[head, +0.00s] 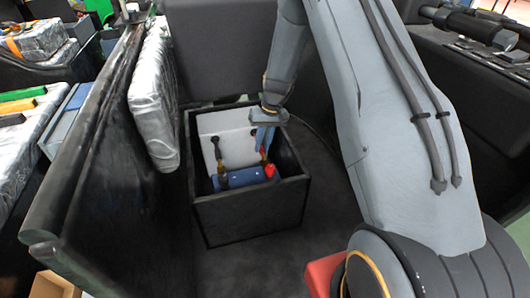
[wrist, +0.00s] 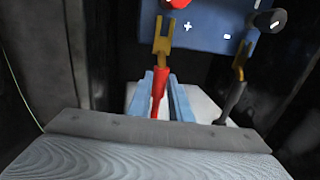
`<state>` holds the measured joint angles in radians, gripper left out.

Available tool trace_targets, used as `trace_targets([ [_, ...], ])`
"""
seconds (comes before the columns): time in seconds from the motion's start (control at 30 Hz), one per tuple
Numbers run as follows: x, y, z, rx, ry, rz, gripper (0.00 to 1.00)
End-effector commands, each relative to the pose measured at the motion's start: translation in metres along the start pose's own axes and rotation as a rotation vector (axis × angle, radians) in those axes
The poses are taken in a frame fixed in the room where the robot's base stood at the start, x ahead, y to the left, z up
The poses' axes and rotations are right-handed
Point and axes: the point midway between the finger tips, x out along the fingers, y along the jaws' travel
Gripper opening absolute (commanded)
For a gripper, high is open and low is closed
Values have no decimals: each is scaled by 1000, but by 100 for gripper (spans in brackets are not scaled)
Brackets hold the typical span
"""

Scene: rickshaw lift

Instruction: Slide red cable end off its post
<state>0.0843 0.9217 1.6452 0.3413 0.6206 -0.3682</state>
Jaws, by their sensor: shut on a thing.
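The red cable end (wrist: 159,92) has a brass fork terminal (wrist: 163,38). My gripper (wrist: 159,78) is shut on its red sleeve, with a blue finger on each side. The fork's prongs point at the red post (wrist: 179,4), cut off by the top edge of the wrist view. The prongs look just short of the post, but I cannot tell if they touch. The post stands by the plus mark on the blue battery (wrist: 208,28). In the head view my gripper (head: 262,138) reaches down over the battery (head: 245,177) inside the black box.
A black post (wrist: 270,20) stands by the minus mark. The dark cable end (wrist: 237,85) with its brass fork lies apart from it. A white panel (head: 229,137) stands at the back.

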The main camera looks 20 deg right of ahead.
Motion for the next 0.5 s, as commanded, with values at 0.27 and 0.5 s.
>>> trace_targets([
  [0.27,-1,0,-16,0,6,1,0],
  [0.5,-1,0,-17,0,8,1,35],
])
